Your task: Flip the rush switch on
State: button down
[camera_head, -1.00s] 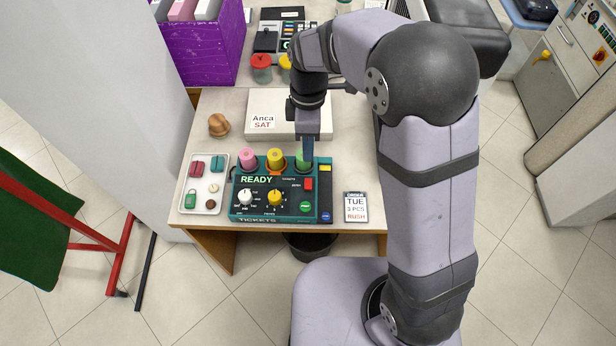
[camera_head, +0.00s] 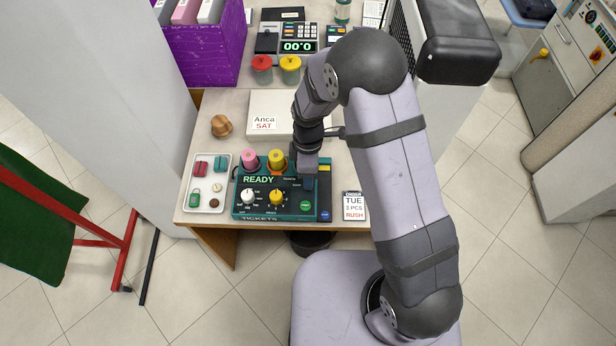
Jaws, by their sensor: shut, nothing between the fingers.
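The teal ticket machine (camera_head: 240,212) stands at the front of the table, its display reading READY. It has a white knob (camera_head: 249,197), a yellow knob (camera_head: 276,197) and a green button (camera_head: 305,205). The red rush switch on its upper right face is hidden behind my gripper (camera_head: 308,186). My gripper points down over that spot, shut and empty. I cannot tell whether the fingertips touch the switch or which way it is set.
Pink (camera_head: 249,158) and yellow (camera_head: 277,158) rolls stand behind the machine. A white tray (camera_head: 204,207) with small items lies left, an order card (camera_head: 354,206) right. A white box labelled Anca (camera_head: 285,105) and a brown wooden object (camera_head: 221,126) sit behind.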

jog(key=shift+f, duration=0.1)
jog(key=shift+s+f+b, duration=0.1)
jog(key=shift+f+b, duration=0.15)
jog(key=shift+b, duration=0.1)
jog(key=shift+s+r, duration=0.1)
jog(key=shift+s, duration=0.05)
jog(key=shift+w, duration=0.25)
jog(key=shift+w+r, duration=0.15)
jog(key=shift+w, duration=0.65)
jog(key=shift+s, duration=0.15)
